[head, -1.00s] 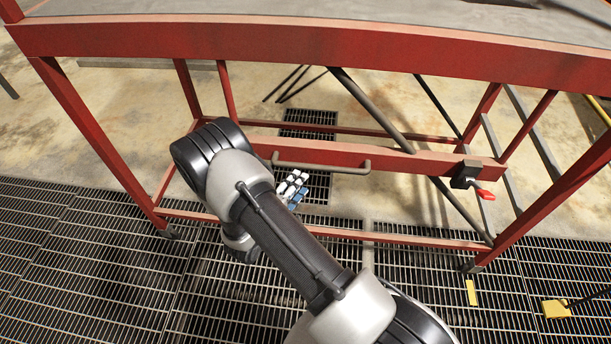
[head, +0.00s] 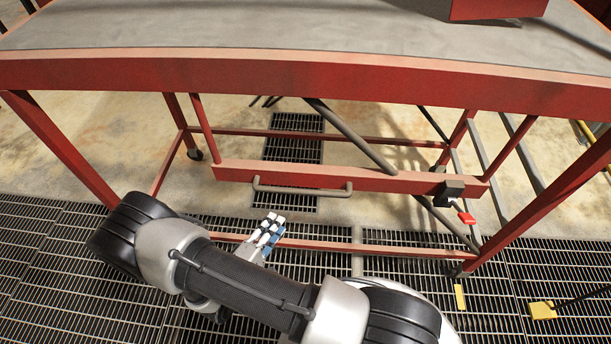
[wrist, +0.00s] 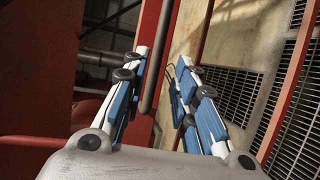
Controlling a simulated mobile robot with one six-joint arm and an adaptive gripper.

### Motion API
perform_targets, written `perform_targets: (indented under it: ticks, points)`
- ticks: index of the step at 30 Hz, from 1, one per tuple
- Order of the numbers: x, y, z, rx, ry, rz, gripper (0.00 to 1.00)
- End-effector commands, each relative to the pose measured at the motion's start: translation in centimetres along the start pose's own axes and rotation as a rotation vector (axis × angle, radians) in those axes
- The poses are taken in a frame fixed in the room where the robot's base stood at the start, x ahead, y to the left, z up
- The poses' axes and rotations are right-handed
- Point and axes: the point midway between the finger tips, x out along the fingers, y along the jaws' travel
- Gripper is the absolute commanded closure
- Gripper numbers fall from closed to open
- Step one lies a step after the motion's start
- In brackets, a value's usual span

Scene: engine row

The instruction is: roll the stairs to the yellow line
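The stairs are a red frame (head: 290,78) with a grey top platform, standing on wheels over grating and concrete. A grey bar handle (head: 303,191) is fixed to their lower red crossbar; in the wrist view the handle (wrist: 154,70) shows upright between the fingers' lines. A black latch with a red lever (head: 466,217) sits at the crossbar's right end. My gripper (head: 270,226), with blue and white fingers, is in front of and below the handle in the head view. In the wrist view my gripper (wrist: 163,62) is open and empty. I cannot identify the yellow line for sure.
Floor grating (head: 60,260) lies in front, pale concrete (head: 230,130) beyond it. A small yellow strip (head: 460,297) and a yellow block (head: 542,311) are on the grating at the right. Red legs stand left and right of my arm.

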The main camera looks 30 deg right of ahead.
Motion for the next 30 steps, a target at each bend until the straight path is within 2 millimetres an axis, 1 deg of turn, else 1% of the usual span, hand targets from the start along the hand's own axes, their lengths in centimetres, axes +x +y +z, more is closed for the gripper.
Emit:
perform_targets:
  ticks: [2, 5, 8, 21, 25, 30]
  points:
    - [0.1, -0.1, 0.2, 0.001, -0.002, 0.001, 0.74]
    - [1.4, -0.2, 0.3, 0.001, -0.006, 0.000, 0.74]
    - [3.4, -0.3, 0.3, 0.001, -0.008, 0.000, 0.74]
    - [12.9, -0.3, 0.3, 0.003, -0.006, 0.000, 0.74]
    - [15.1, -0.3, 0.2, 0.002, -0.004, 0.000, 0.74]
    - [16.7, -0.2, 0.2, 0.001, -0.003, 0.000, 0.74]
